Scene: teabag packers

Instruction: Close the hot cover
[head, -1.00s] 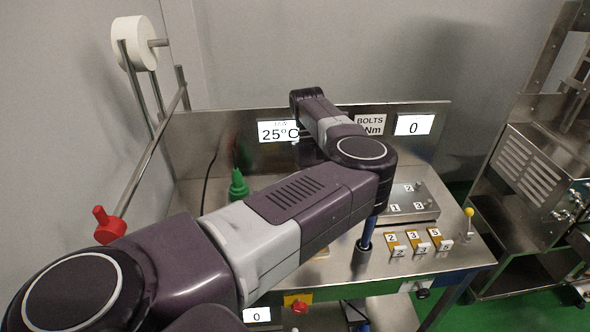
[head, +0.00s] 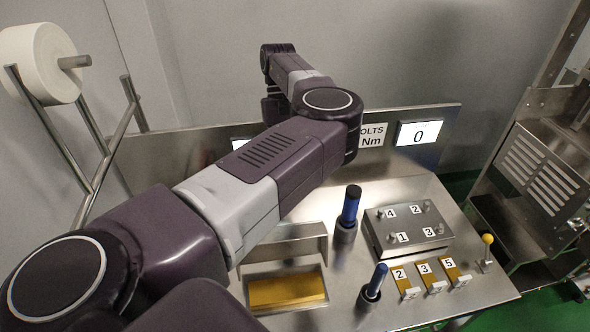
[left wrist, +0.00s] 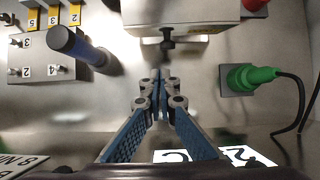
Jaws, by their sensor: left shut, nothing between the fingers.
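The hot cover (head: 290,247) is a metal lid standing raised at the back of a metal box with a gold-coloured plate (head: 287,291) inside. My arm hides part of its left side in the head view. In the left wrist view, the back of the cover (left wrist: 185,14) is at the top, with a dark knob (left wrist: 167,42) sticking out towards my gripper. My left gripper (left wrist: 161,76) is shut and empty, just behind the knob, apparently a small gap away. The head view hides this gripper behind my arm. My right gripper is not in view.
Blue-handled tools (head: 350,207) stand in holders right of the box. A numbered bolt block (head: 407,252) and yellow numbered tags (head: 432,273) are further right. A green plug with a black cable (left wrist: 250,76) sits beside my gripper. The back panel (head: 430,165) stands behind.

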